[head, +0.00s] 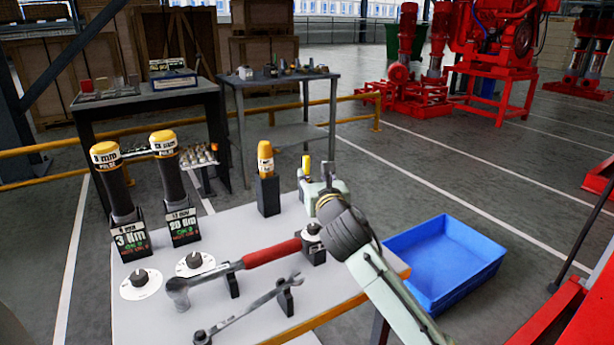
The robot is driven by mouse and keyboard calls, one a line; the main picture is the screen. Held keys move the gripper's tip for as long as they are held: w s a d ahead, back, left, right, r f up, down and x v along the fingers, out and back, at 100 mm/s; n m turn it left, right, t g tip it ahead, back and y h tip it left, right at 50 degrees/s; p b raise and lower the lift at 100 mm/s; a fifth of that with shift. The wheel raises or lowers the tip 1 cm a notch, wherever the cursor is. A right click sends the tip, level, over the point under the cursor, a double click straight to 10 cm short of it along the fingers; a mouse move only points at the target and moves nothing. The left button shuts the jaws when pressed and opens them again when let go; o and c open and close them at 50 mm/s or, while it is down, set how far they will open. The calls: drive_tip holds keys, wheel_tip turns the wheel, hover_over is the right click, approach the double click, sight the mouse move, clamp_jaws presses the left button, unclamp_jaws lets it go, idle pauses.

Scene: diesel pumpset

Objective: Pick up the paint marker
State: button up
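A yellow-orange capped piece with a white label (265,158) stands upright in a black block on the light tabletop; it may be the paint marker, but its label is too small to read. A smaller yellow upright piece (306,163) shows just left of my gripper (317,182), and I cannot tell what it is. My arm reaches in from the lower right over the table's right side. My gripper points away, so its fingers are mostly hidden. I cannot tell whether it touches or holds anything.
Two tall yellow-topped tools (170,165) stand in black holders at left. A red-handled wrench (250,258), an open-end wrench (250,308) and white dials (195,264) lie in front. A blue bin (445,260) sits on the floor at right. The tabletop between left holders and black block is clear.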

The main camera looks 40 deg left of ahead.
sight(307, 161)
drive_tip(key=x, duration=0.1)
drive_tip(key=p+x, duration=0.1)
drive_tip(key=x, duration=0.1)
drive_tip(key=shift+a+r, duration=0.35)
drive_tip(key=p+x, duration=0.1)
drive_tip(key=x, duration=0.3)
drive_tip(key=shift+w+a+r, duration=0.1)
drive_tip(key=shift+w+a, duration=0.1)
drive_tip(key=shift+w, duration=0.05)
clamp_jaws()
